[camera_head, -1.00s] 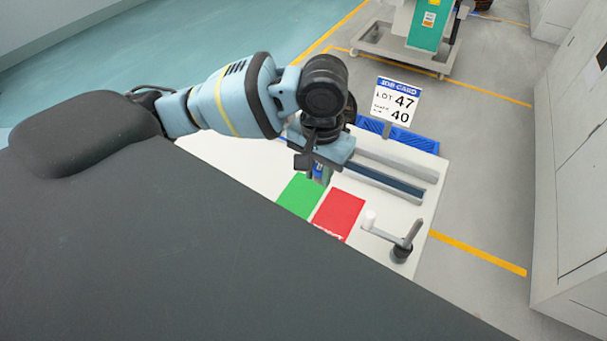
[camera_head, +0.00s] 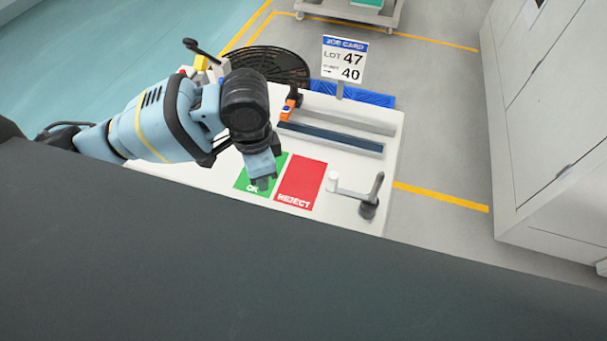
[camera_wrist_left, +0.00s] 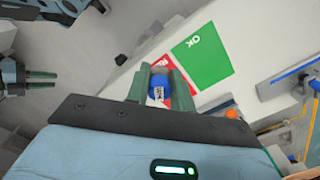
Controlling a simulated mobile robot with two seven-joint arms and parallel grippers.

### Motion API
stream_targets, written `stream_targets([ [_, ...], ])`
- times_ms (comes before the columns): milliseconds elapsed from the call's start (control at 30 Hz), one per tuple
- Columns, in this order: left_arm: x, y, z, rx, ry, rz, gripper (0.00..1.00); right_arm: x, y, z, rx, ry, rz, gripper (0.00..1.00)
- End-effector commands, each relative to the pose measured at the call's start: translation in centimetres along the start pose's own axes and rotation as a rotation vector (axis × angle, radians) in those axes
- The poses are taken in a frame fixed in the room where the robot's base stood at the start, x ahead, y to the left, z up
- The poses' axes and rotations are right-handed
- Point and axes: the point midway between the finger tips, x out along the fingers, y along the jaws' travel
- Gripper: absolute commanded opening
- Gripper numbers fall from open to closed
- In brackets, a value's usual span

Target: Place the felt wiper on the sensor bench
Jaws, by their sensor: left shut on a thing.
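My left gripper (camera_head: 264,184) points down over the green OK patch of the white bench (camera_head: 225,165), which I take for the sensor bench. In the left wrist view the fingers (camera_wrist_left: 161,88) are shut on a small blue piece with a pale label (camera_wrist_left: 158,92), probably the felt wiper. Whether it touches the bench I cannot tell. The bench carries a green OK patch (camera_head: 244,184) and a red REJECT patch (camera_head: 301,184). My right gripper (camera_wrist_left: 40,80) shows small in the left wrist view, its fingers apart with nothing visible between them.
A grey rail (camera_head: 330,138) with an orange and blue part (camera_head: 288,108) lies behind the patches. A crank-like arm (camera_head: 355,193) stands at the right. A job card (camera_head: 344,60), a blue tray (camera_head: 362,96) and a dark round grate (camera_head: 265,64) are at the back.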

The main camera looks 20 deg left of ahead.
Motion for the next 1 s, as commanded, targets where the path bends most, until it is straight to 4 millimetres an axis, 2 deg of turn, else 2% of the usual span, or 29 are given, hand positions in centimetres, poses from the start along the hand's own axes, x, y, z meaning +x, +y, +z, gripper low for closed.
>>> stream_targets([
  [100,1.6,1.2,-0.1,0.244,-0.001,0.005,0.00,0.0,-0.1,0.3,0.002,-0.006,-0.001,0.36],
  [400,4.9,3.9,-0.4,0.861,0.006,0.004,0.00,0.0,-0.3,0.7,0.007,-0.014,-0.004,0.36],
  [600,6.3,5.3,-0.5,1.175,0.013,0.000,0.00,0.0,-0.4,0.9,0.010,-0.018,-0.005,0.36],
  [800,6.9,5.9,-0.6,1.317,0.017,-0.004,0.00,0.0,-0.4,1.0,0.011,-0.020,-0.005,0.36],
  [1000,6.9,5.9,-0.7,1.333,0.017,-0.006,0.00,0.0,-0.4,1.1,0.011,-0.021,-0.005,0.36],
])
